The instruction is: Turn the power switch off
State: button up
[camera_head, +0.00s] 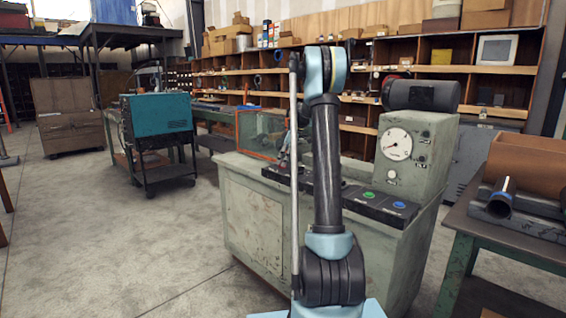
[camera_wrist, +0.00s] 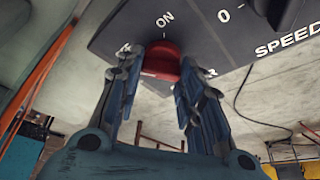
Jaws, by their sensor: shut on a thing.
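The power switch (camera_wrist: 161,64) is a red knob on a dark panel (camera_wrist: 112,38), seen in the wrist view. The word ON is printed on the panel near the knob, and further lettering is partly covered by the fingers. My gripper (camera_wrist: 164,72) has a finger on each side of the red knob and is shut on it. The switch's exact setting cannot be told. In the head view the panel lies on the grey-green machine (camera_head: 255,212), and my arm hides the switch there.
Beside the switch is a dial marked 0 and SPEED (camera_wrist: 285,46). Green (camera_head: 368,195) and blue (camera_head: 399,204) buttons sit on the machine's front, below a round gauge (camera_head: 396,144). A table with pipes (camera_head: 501,204) stands at the right. Open floor lies to the left.

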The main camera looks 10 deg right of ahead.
jog(key=shift+w+d+n+g, duration=0.2)
jog(key=shift+n+g, duration=0.1)
jog(key=shift+n, duration=0.7)
jog(key=o, duration=1.1)
jog(key=shift+c, duration=0.2)
jog(key=shift+r, duration=0.1)
jog(key=v, duration=1.1)
jog(key=shift+d+r, duration=0.2)
jog(key=shift+r, duration=0.1)
